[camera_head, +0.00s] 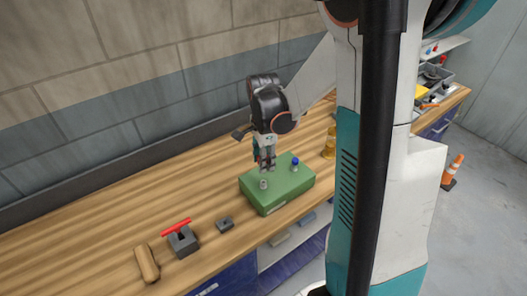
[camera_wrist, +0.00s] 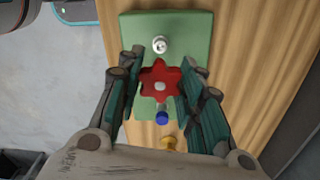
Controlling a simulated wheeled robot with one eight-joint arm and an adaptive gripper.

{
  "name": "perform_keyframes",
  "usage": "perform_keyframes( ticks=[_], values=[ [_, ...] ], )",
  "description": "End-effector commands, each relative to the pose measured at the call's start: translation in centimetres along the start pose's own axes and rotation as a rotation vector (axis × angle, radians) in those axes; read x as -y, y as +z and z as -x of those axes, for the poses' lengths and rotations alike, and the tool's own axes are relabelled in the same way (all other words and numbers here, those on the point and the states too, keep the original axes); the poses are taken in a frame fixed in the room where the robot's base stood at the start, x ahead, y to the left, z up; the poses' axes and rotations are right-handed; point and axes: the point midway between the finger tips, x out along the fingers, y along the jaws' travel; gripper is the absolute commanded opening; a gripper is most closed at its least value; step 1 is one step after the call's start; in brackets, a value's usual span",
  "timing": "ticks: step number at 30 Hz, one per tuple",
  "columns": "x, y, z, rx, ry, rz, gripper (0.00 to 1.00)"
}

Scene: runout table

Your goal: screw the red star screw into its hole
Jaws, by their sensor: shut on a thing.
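The red star screw (camera_wrist: 160,85) sits between the two fingers of my gripper (camera_wrist: 160,88) in the wrist view, and the fingers are shut on it. In the head view my gripper (camera_head: 266,165) is over the green block (camera_head: 285,194), between a silver fitting (camera_head: 263,184) and a blue-topped screw (camera_head: 295,163). The green block (camera_wrist: 192,25) also shows in the wrist view, with the silver fitting (camera_wrist: 160,45) above the star and the blue screw (camera_wrist: 162,118) below it. The star's hole and the screw's lower end are hidden, so I cannot tell whether it is seated.
A yellow object (camera_head: 329,147) stands behind the block to the right. A small grey block (camera_head: 224,223), a grey clamp-like piece with a red bar (camera_head: 183,240) and a wooden cylinder (camera_head: 147,263) lie left of it. The wooden table (camera_head: 110,215) is clear farther left.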

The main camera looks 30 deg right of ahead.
Motion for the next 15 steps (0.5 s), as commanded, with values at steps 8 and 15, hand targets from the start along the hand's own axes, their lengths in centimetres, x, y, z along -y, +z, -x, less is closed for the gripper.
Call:
perform_keyframes(
  ticks=[8, 15],
  values=[
    [0.0, 0.01, -0.08, 0.0, 0.0, 0.0, 0.1],
    [0.0, 0.0, -0.44, 0.0, -0.001, 0.0, 0.1]
  ],
)
